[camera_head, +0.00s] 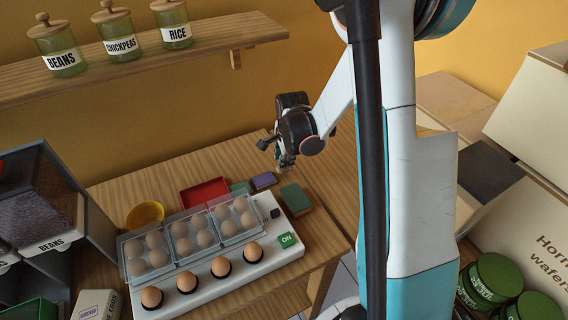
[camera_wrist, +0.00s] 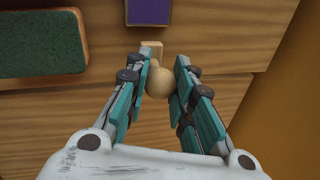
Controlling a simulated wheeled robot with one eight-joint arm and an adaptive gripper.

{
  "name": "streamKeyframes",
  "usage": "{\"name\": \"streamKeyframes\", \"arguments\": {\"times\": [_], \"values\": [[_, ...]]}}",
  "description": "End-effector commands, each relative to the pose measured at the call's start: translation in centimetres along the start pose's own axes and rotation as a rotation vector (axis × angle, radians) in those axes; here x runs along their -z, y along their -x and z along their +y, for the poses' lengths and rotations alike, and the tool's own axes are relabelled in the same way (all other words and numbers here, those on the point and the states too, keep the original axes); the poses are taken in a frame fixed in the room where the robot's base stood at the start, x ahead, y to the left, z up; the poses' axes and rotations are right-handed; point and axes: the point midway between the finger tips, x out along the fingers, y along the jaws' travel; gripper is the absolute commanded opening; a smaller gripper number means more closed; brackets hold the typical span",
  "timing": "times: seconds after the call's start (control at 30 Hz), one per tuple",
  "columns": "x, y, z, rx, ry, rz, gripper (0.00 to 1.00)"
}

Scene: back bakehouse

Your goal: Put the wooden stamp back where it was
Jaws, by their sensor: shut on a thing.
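My gripper (camera_wrist: 167,80) is shut on the wooden stamp (camera_wrist: 158,83), whose round pale knob shows between the fingertips in the wrist view. A small pale wooden block, seemingly the stamp's base, shows just beyond the knob. In the head view my gripper (camera_head: 284,160) is over the back right of the wooden table, near a purple pad (camera_head: 264,181) and a green pad (camera_head: 296,199). The purple pad (camera_wrist: 148,12) and the green pad (camera_wrist: 40,45) also show in the wrist view, ahead and to the left. I cannot tell whether the stamp touches the table.
A red tray (camera_head: 205,193) and another green pad (camera_head: 240,187) lie left of the purple pad. An egg holder (camera_head: 215,278) with lidded eggs and a green ON button stands in front. A yellow bowl (camera_head: 145,215) is at left. A shelf (camera_head: 150,62) with jars is above.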

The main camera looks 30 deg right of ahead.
Motion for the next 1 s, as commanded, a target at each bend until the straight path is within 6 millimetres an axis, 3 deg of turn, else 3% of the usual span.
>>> {"name": "streamKeyframes", "arguments": {"times": [0.1,0.47,0.5,0.57,1.0], "values": [[0.00,-1.61,0.41,0.000,0.000,0.000,0.07],[0.00,-1.87,0.51,0.000,0.000,0.000,0.07],[0.00,-1.86,0.50,0.000,0.000,0.000,0.27],[0.00,-1.79,0.49,0.000,0.000,0.000,0.40],[0.00,-1.33,0.37,0.000,0.000,0.000,0.42]]}}
